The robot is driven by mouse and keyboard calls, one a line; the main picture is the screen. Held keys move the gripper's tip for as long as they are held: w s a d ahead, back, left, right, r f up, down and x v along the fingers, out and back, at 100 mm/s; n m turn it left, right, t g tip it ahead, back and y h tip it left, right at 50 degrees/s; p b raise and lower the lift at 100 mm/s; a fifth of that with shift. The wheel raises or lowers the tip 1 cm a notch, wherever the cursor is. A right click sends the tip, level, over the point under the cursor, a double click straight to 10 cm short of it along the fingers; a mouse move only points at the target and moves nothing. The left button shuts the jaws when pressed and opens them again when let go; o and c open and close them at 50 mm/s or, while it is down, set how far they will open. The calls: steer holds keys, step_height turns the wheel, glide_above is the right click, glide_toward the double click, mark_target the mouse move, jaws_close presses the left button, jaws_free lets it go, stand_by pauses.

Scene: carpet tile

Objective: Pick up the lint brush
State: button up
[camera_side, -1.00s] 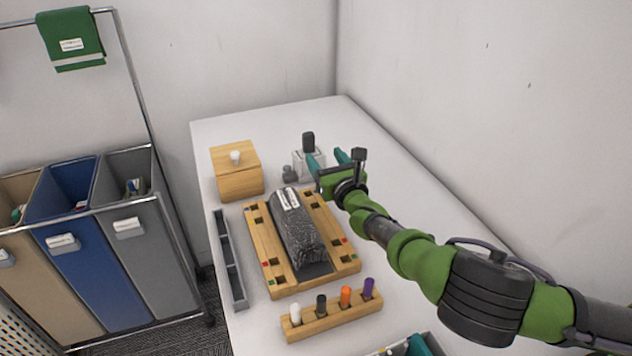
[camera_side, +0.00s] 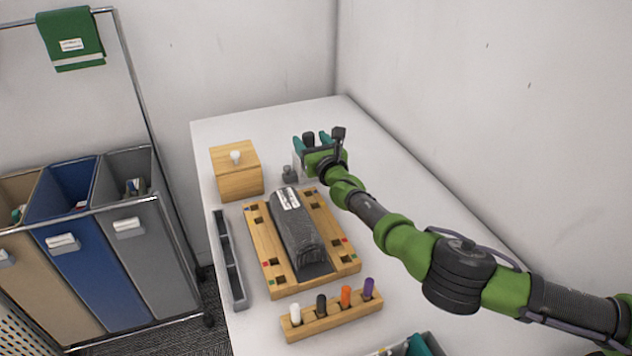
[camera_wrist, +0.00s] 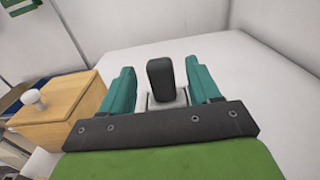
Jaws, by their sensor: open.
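The lint brush, as far as I can tell, is the upright black handle (camera_side: 308,138) standing in a pale holder at the back of the table. It also shows in the wrist view (camera_wrist: 167,80), where its lower end is hidden in the holder (camera_wrist: 168,103). My gripper (camera_side: 311,141) is open, with one teal finger on each side of the handle. In the wrist view my gripper (camera_wrist: 162,86) shows gaps between both fingers and the handle. The brush head is not visible.
A wooden box with a white knob (camera_side: 239,181) stands left of the holder. A small grey object (camera_side: 290,174) sits just in front. A wooden board (camera_side: 258,237) bears a dark wrapped block (camera_side: 298,235). A peg rack (camera_side: 330,322) stands nearer. The table's right side is clear.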

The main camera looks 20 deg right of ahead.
steer(key=c, duration=1.1)
